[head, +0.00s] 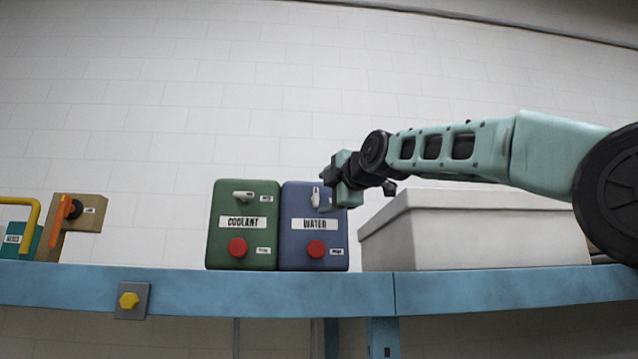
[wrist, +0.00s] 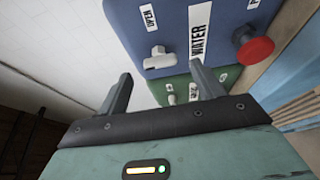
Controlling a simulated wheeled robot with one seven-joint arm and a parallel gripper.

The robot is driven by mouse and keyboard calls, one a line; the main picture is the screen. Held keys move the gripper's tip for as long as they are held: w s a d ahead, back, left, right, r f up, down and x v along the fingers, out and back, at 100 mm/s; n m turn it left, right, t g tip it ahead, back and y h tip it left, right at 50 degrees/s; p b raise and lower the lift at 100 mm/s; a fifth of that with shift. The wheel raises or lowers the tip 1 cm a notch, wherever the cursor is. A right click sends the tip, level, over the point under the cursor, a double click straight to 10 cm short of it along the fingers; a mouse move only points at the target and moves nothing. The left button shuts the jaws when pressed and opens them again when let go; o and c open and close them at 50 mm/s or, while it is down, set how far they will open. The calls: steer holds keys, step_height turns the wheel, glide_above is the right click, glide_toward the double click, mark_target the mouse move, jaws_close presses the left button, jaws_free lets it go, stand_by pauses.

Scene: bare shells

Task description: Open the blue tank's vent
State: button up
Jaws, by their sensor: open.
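The blue tank (head: 293,248), labelled WATER, stands upright on the blue shelf; it also fills the top of the wrist view (wrist: 183,18). Its white vent lever (head: 316,196) points upright near the tank's top in the head view. A red knob (head: 316,248) sits lower on the same face. My gripper (head: 331,190) is in front of the tank's upper right part. Its fingers (wrist: 163,86) are open and empty, apart from the lever, which appears just beyond the gap between them.
A green COOLANT tank (head: 226,256) stands directly left of the blue one, with a level white lever (head: 243,197) and a red knob. A pale lidded box (head: 480,235) stands to the right. An orange-handled valve (head: 62,220) and a yellow pipe (head: 33,220) are far left.

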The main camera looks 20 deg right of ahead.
mark_target(318, 197)
steer(key=shift+w+a+p, duration=0.2)
steer(key=shift+w+p, duration=0.25)
steer(key=shift+w, duration=0.55)
steer(key=shift+w+a+p, duration=0.2)
steer(key=shift+w+p, duration=0.2)
steer(key=shift+w, duration=0.55)
steer(key=c, duration=1)
